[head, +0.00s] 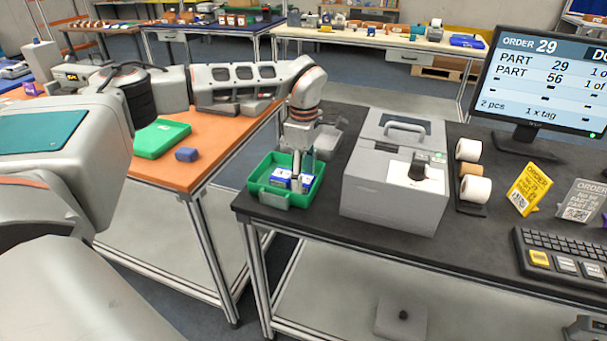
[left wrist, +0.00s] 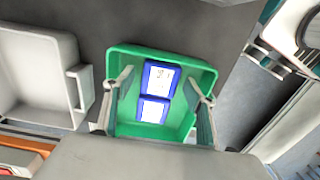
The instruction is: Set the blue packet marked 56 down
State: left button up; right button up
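Two blue packets with white labels lie in a green bin (head: 284,201) at the left end of the dark table. In the left wrist view they show side by side in the bin (left wrist: 207,78): an upper packet (left wrist: 161,78) and a lower packet (left wrist: 153,109). Their numbers are too small to read, so I cannot tell which is 56. My left gripper (head: 297,182) points down into the bin. In the left wrist view its fingers (left wrist: 160,95) stand wide apart on either side of the packets, with gaps showing. My right gripper is not in view.
A grey label printer (head: 395,185) stands right of the bin. A grey tray (left wrist: 35,75) sits beside the bin. Rolls (head: 475,189), order cards (head: 528,188), a keyboard (head: 562,258) and a monitor (head: 540,75) fill the right side. A green tray (head: 160,138) lies on the orange table.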

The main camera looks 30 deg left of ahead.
aim_at(304, 179)
pick_arm(q)
jog(key=shift+r, duration=0.3)
notch_tip(304, 179, up, 12)
jog(key=p, duration=0.1)
jog(key=shift+f, duration=0.15)
dwell(0.6)
